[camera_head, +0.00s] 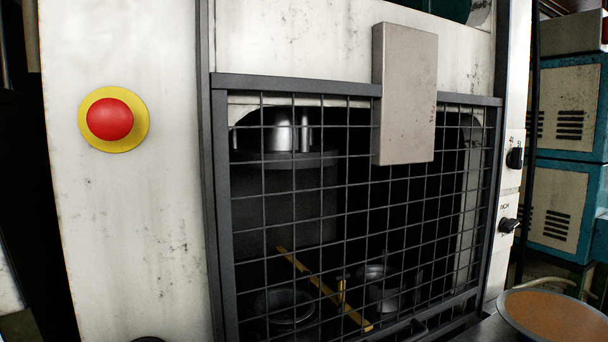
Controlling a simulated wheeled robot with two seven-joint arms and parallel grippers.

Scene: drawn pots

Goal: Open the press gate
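The press gate (218,200) is a dark-framed wire mesh panel on the front of the white press (130,220). It covers the press opening, with its top bar (290,85) running across below the upper panel. A grey rectangular plate (404,95) overlaps the top bar right of the middle. A dark bar that may be a handle (418,330) shows low on the gate. Behind the mesh are a metal die (284,132) above and round metal parts with a yellow bar (305,272) below. Neither of my grippers is in view.
A red button on a yellow disc (110,119) sits on the press's left panel. Two black knobs (509,225) are on the right edge. A round dish with brown contents (555,314) stands at the lower right. Blue and cream cabinets (565,150) stand behind on the right.

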